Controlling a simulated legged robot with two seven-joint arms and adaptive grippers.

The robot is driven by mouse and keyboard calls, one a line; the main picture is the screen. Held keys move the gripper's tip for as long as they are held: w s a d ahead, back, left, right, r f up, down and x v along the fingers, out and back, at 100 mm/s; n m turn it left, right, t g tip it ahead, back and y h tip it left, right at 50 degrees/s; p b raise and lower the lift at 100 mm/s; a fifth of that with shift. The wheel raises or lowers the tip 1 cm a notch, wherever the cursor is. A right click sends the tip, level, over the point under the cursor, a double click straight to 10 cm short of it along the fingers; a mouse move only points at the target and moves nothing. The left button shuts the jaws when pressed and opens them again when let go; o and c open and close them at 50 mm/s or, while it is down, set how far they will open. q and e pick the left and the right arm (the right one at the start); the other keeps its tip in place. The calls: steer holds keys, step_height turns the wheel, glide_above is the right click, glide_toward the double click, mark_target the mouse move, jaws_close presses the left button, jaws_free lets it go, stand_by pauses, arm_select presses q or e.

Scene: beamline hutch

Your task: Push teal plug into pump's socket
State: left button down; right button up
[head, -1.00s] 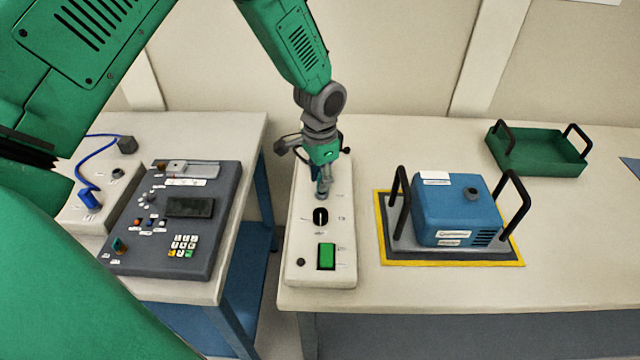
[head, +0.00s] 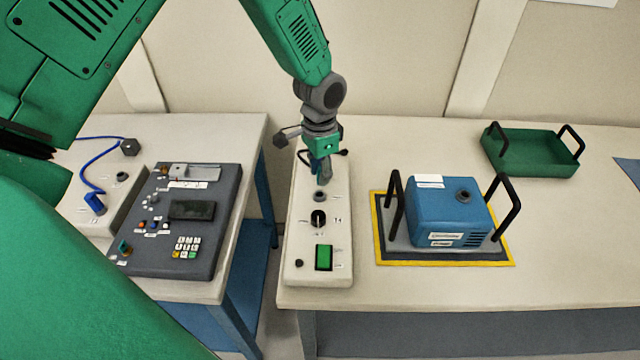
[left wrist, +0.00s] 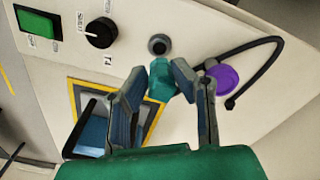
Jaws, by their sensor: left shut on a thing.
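My left gripper (head: 322,178) is over the long white box (head: 337,270), just behind its round grey socket (head: 319,196). In the left wrist view the gripper (left wrist: 161,72) is shut on the teal plug (left wrist: 161,80), which shows between its fingertips. The socket (left wrist: 158,45) lies just past the plug there, open and empty, with a visible gap in the picture. The height of the plug above the box cannot be told. My right gripper is not in view.
The white box bears a black knob (head: 318,218) and a green switch (head: 324,257). A purple disc (left wrist: 224,77) and a black cable (left wrist: 262,76) are near the fingers. A blue box with handles (head: 449,215) stands right, a green tray (head: 530,165) behind it.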

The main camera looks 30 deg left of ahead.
arm_select(q)
steer(key=shift+d+r+p, duration=0.1)
steer(key=shift+r+p, duration=0.35)
steer(key=shift+r, duration=0.2)
steer(key=shift+a+r+p, duration=0.2)
steer(key=shift+r+p, duration=0.7)
steer(key=shift+r, duration=0.05)
steer(key=shift+d, duration=0.1)
stand_by(0.4)
